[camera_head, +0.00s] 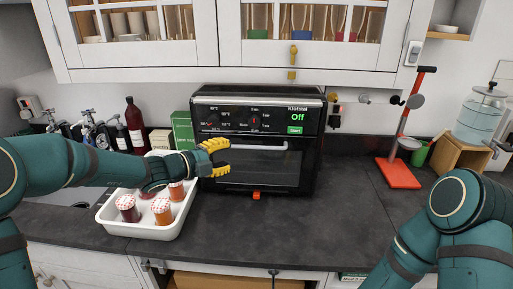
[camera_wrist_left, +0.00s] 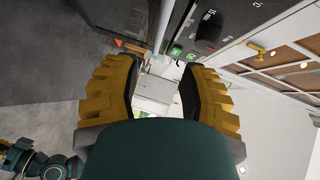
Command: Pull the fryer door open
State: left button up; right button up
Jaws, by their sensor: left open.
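The fryer (camera_head: 312,125) is a black countertop oven with red-marked dials and a green "Off" display. Its door (camera_head: 265,178) is upright and looks shut, with a pale bar handle (camera_head: 272,162) across its upper part. My left gripper (camera_head: 229,156) has yellow fingers, comes in from the left and is open in front of the left part of the door. The fingertips are near the handle's left end; I cannot tell whether they touch it. In the left wrist view the open fingers (camera_wrist_left: 160,85) frame a gap, with the fryer's control panel (camera_wrist_left: 205,35) beyond.
A white tray (camera_head: 150,231) with several lidded jars stands left of the fryer, below my left arm. A red stand (camera_head: 398,173) and a glass dispenser (camera_head: 480,118) are at right. Glazed cabinets (camera_head: 315,55) hang above. The counter (camera_head: 290,230) in front is clear.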

aim_at(253, 147)
pick_arm(q)
jog(key=b+x, duration=0.1)
jog(key=x, duration=1)
jog(key=shift+d+f, duration=0.1)
jog(key=shift+d, duration=0.05)
grip_shut()
